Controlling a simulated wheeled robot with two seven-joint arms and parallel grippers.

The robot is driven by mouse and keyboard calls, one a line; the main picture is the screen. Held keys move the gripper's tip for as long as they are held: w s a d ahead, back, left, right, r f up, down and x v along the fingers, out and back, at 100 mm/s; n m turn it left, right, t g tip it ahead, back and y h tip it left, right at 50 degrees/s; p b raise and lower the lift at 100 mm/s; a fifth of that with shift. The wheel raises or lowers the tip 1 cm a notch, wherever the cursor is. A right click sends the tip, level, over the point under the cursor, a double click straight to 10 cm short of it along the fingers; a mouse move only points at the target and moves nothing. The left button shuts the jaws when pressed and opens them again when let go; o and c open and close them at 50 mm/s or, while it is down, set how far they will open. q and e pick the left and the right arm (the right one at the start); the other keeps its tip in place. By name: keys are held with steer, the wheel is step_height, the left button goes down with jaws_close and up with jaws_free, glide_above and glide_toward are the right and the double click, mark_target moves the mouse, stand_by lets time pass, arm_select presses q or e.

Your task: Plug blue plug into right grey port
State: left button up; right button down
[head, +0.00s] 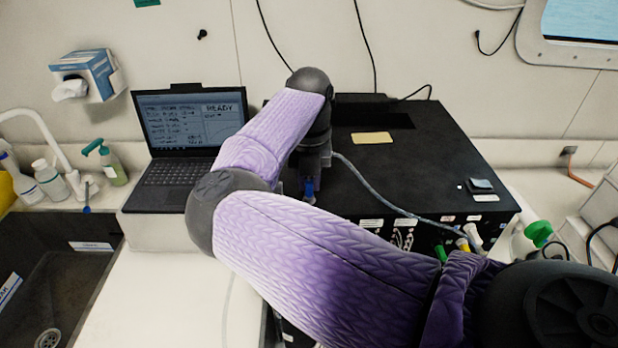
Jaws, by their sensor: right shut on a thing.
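My right gripper (311,170) hangs at the left front edge of the black box, pointing down, at the end of my purple-sleeved right arm. It is shut on the blue plug (309,189), of which only a small blue part shows below the fingers. A grey cable (375,199) runs from beside the gripper across the box top to its right front. The grey ports cannot be made out; my arm covers much of the box's front face. I cannot tell whether the plug touches a port. My left gripper is out of view.
The black box (415,165) fills the middle, with green (440,253), yellow (462,244) and white (473,236) connectors at its right front. A laptop (190,140) stands left of it. A dark sink (65,275) and bottles are further left. The white counter (165,290) in front is clear.

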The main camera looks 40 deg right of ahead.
steer(key=shift+f, duration=0.35)
steer(key=c, duration=0.5)
jaws_free()
steer(key=shift+c, duration=0.2)
step_height(320, 180, up, 10)
steer(key=shift+r+b, duration=0.1)
steer(key=shift+b, duration=0.75)
